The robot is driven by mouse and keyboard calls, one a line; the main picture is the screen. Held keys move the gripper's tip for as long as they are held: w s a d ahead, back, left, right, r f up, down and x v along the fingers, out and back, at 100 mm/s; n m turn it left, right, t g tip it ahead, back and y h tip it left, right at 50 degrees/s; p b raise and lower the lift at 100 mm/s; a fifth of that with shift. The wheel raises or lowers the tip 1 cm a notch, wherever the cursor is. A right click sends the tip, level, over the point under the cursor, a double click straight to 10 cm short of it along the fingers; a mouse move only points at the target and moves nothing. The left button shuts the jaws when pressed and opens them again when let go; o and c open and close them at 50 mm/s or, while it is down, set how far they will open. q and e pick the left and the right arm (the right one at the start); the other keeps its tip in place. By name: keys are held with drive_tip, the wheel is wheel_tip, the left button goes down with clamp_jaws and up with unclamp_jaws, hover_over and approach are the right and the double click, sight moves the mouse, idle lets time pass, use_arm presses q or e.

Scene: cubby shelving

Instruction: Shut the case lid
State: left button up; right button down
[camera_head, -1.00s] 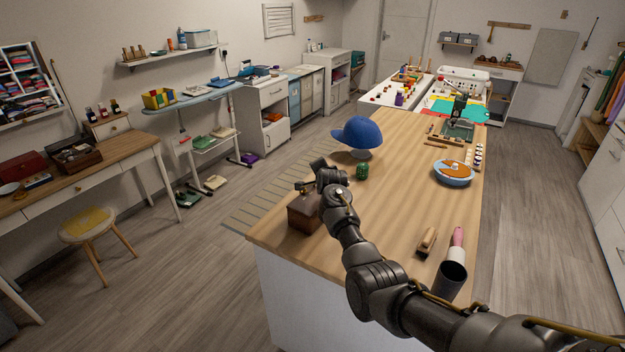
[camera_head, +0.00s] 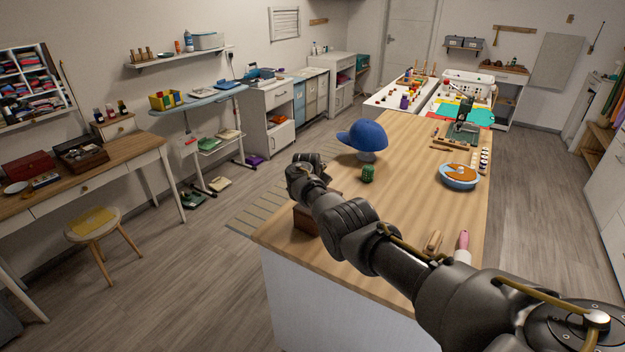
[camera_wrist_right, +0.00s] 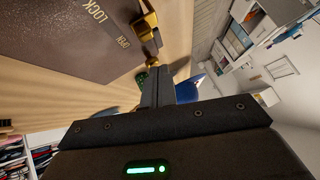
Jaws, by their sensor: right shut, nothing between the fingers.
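The case (camera_head: 304,219) is a small dark brown box at the near left edge of the wooden table, partly hidden by my right arm in the head view. In the right wrist view, a brown face of the case (camera_wrist_right: 65,45) fills the upper left, with gold "LOCK" and "OPEN" lettering and a gold latch (camera_wrist_right: 149,27) at its edge. The lid's angle cannot be told. My right gripper (camera_head: 300,166) is above the far left side of the case. Its fingers (camera_wrist_right: 155,72) are shut and empty, close below the latch. My left gripper is out of view.
A green jar (camera_head: 367,174) and a blue cap on a stand (camera_head: 363,136) stand behind the case. A blue bowl (camera_head: 459,176) is farther right. The middle of the tabletop (camera_head: 415,170) is clear.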

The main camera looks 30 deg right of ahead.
idle(0.3)
drive_tip(key=shift+r+p, duration=0.45)
drive_tip(key=shift+p, duration=0.1)
wheel_tip(320, 180, up, 4)
drive_tip(key=p, duration=0.3)
drive_tip(key=shift+s+p, duration=0.1)
drive_tip(key=shift+p, duration=0.2)
drive_tip(key=w+v, duration=0.1)
drive_tip(key=v, duration=0.8)
drive_tip(key=shift+a+b, duration=0.35)
